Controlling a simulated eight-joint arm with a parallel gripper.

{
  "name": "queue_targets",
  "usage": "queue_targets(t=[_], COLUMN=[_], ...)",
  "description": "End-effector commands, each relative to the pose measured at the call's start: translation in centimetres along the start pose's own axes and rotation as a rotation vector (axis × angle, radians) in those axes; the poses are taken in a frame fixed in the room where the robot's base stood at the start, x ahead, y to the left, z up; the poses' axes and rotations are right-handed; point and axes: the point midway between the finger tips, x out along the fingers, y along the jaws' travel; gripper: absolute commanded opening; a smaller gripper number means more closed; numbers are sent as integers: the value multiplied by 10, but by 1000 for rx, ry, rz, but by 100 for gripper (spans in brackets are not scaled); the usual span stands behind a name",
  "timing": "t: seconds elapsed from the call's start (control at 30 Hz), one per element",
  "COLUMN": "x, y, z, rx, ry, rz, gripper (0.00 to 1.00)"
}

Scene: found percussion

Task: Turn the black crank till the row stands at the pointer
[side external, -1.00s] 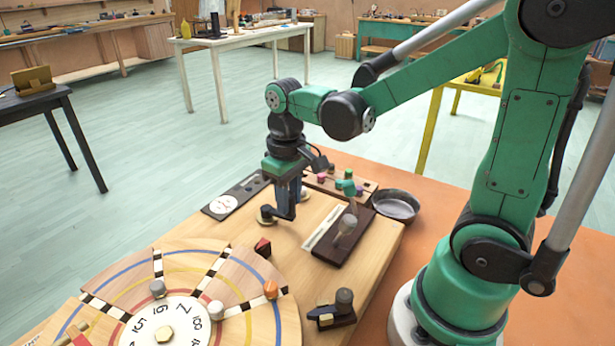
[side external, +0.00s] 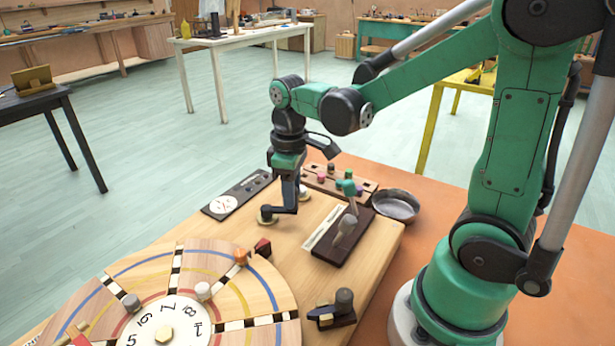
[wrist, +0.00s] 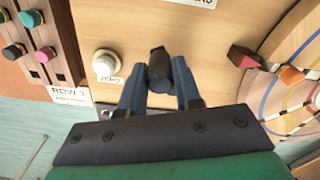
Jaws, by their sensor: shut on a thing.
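My gripper (side external: 290,190) is shut on the handle of the black crank (side external: 283,209), on the wooden board behind the disc. In the wrist view the crank's dark handle (wrist: 158,68) sits between my blue-grey fingers. The round wooden disc (side external: 262,290) has coloured rings, striped rows and a white numbered centre (side external: 150,325). One row carries an orange peg (side external: 241,256) and a pale peg (side external: 203,291); its outer end is close to the red and black pointer (side external: 262,246). I cannot tell whether they line up exactly. A grey peg (side external: 131,301) sits on another row.
A dark block with a grey-knobbed lever (side external: 344,228) and a metal bowl (side external: 395,206) stand right of the crank. A small black clamp-like block (side external: 335,312) is near the front. Behind are a dial plate (side external: 230,200) and a peg rack (side external: 335,182).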

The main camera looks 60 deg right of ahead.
Motion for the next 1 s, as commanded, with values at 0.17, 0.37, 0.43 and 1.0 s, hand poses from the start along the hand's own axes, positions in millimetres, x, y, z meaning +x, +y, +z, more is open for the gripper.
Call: queue_targets(t=[0.17,0.37,0.43,1.0], x=[0,0,0,-45], y=[0,0,0,0], z=[0,0,0,0], rx=[1,1,1,1], ry=[1,1,1,0], rz=[0,0,0,0], gripper=[31,60,60,60])
